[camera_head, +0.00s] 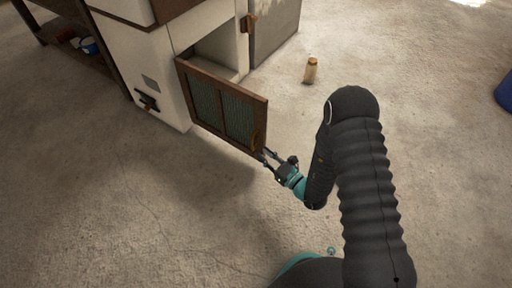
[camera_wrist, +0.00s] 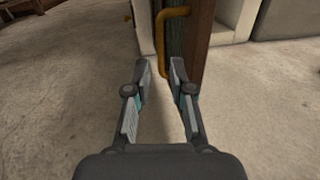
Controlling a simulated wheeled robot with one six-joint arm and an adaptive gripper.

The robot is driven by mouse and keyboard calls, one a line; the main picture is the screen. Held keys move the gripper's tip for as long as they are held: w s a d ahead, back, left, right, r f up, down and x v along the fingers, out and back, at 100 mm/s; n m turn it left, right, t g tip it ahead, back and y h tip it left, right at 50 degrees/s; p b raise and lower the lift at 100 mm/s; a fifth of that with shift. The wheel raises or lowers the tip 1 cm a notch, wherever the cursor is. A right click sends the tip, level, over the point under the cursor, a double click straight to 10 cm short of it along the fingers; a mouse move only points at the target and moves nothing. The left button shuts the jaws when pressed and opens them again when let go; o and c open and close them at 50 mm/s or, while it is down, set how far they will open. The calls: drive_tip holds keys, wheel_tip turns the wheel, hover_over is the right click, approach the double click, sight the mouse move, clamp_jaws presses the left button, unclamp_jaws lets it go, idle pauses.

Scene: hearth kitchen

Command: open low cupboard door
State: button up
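The low cupboard door (camera_head: 208,100) has a brown wooden frame with greenish ribbed panels. It stands swung out from the pale cupboard (camera_head: 160,65), with the opening (camera_head: 222,45) showing behind it. A yellow-brown bar handle (camera_head: 256,139) is near the door's free edge. In the wrist view the handle (camera_wrist: 162,40) hangs on the face of the door (camera_wrist: 202,40), seen nearly edge-on. My gripper (camera_head: 270,158) is at the free edge, close to the handle. In the wrist view my gripper (camera_wrist: 159,67) has its fingers apart, with the handle's lower end between or just beyond the tips; contact is unclear.
A small jar (camera_head: 311,70) stands on the floor right of the cupboard. A grey cabinet (camera_head: 273,28) is behind it. A wooden shelf (camera_head: 85,55) is at the left, and a blue object (camera_head: 505,92) at the right edge. The floor in front is clear.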

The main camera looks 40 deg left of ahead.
drive_tip(key=d, duration=0.2)
drive_tip(key=s+d, duration=0.1)
drive_tip(key=d, duration=0.1)
drive_tip(key=shift+d, duration=0.4)
drive_tip(key=shift+w, duration=0.1)
